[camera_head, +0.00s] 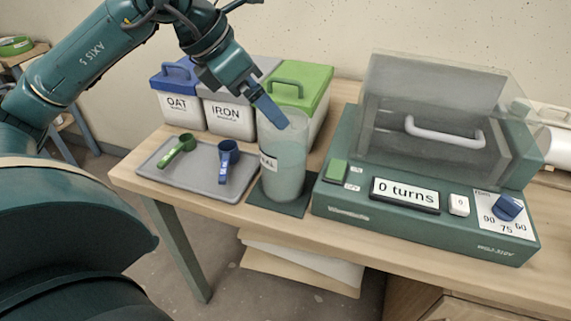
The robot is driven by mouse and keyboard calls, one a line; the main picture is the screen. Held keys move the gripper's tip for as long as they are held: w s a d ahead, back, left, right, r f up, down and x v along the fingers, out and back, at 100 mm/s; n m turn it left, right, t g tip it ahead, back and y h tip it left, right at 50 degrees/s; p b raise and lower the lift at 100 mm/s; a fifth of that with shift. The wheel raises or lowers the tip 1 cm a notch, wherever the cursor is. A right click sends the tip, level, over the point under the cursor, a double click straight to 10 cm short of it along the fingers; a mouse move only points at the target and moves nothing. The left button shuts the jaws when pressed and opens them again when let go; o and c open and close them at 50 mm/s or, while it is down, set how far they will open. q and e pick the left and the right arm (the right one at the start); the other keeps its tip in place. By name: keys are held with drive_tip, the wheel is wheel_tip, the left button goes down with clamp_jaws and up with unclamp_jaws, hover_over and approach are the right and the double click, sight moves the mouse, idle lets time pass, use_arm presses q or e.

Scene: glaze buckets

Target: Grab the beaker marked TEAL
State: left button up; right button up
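The beaker (285,170) is tall, translucent and filled with pale teal contents. It stands upright on a dark green mat (293,208) near the table's front edge. Its white label is turned to the left, so only the last letters, apparently "AL", show. My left gripper (271,112) reaches down from the upper left, with its blue fingertip at the beaker's rim. The fingers overlap in this view, so I cannot tell whether they are apart or gripping the rim. My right gripper is out of view.
A grey tray (198,184) with a green scoop (177,149) and a blue scoop (228,160) lies left of the beaker. Lidded bins marked OAT (180,108) and IRON (229,118), and a green-lidded bin (308,85), stand behind. A machine (420,222) reading "0 turns" stands close right.

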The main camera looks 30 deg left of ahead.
sight(288, 128)
use_arm(q)
drive_tip(key=shift+d+x, duration=0.15)
drive_tip(key=shift+x, duration=2.1)
drive_tip(key=shift+d+x, duration=0.15)
drive_tip(key=shift+x, duration=2.05)
drive_tip(key=shift+s, duration=0.15)
drive_tip(key=shift+c, duration=0.2)
drive_tip(key=c, duration=1.8)
drive_tip(key=shift+r, duration=0.1)
drive_tip(key=shift+c, duration=0.6)
drive_tip(key=shift+r, duration=0.1)
